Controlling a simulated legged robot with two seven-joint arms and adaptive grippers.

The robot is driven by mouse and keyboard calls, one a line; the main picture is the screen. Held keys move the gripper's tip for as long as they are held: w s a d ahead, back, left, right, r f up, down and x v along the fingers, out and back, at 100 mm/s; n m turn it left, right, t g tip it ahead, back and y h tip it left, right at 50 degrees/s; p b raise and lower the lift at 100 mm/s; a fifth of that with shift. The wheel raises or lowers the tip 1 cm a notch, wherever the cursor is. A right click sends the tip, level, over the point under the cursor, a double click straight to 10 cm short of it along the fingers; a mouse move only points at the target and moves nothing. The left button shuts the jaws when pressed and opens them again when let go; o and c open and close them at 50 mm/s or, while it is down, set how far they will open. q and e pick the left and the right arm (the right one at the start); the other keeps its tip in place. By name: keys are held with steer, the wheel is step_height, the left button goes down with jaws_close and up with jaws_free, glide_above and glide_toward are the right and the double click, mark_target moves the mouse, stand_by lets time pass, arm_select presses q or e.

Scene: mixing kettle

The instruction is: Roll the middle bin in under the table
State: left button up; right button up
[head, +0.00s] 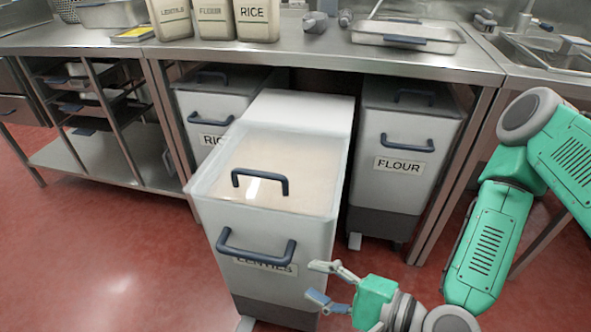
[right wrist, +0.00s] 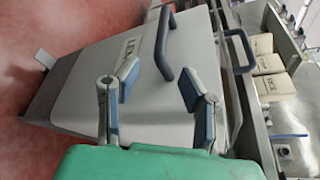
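The middle bin (head: 273,225), labelled LENTILS, stands pulled out in front of the table (head: 310,62), with its back part under the table edge. It has a clear lid with a dark handle and a dark front handle (head: 256,250). My right gripper (head: 315,283) is open and empty at the bin's lower right front, its fingers pointing at the bin. In the right wrist view the open fingers (right wrist: 158,112) face the bin's front panel (right wrist: 150,85), with the front handle (right wrist: 165,45) beyond the fingertips. Whether they touch the bin is unclear. My left gripper is not in view.
The rice bin (head: 212,110) stands under the table to the left and the flour bin (head: 394,150) to the right, both close to the middle slot. Containers and a tray (head: 405,38) sit on the tabletop. Red floor (head: 110,255) is clear at left.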

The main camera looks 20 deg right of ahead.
steer(key=b, duration=0.4)
glide_toward(251, 259)
steer(key=r+x, duration=0.1)
steer(key=x, duration=0.2)
steer(key=shift+w+d+f, duration=0.15)
steer(key=shift+w+f, duration=0.2)
steer(key=shift+f, duration=0.4)
steer(key=shift+w+f, duration=0.25)
steer(key=shift+w, duration=0.55)
steer(key=w+a, duration=0.2)
steer(key=a, duration=0.1)
steer(key=w+a+b, duration=0.1)
steer(key=shift+a+f, duration=0.3)
steer(key=shift+f, duration=0.05)
steer(key=shift+w+f, duration=0.15)
steer(key=shift+w, duration=0.75)
steer(key=shift+s+d, duration=0.15)
steer(key=shift+d, duration=0.4)
steer(key=shift+s, duration=0.1)
jaws_close()
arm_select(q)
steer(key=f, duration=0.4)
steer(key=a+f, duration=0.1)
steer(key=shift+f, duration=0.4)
arm_select(e)
steer(key=shift+f, duration=0.1)
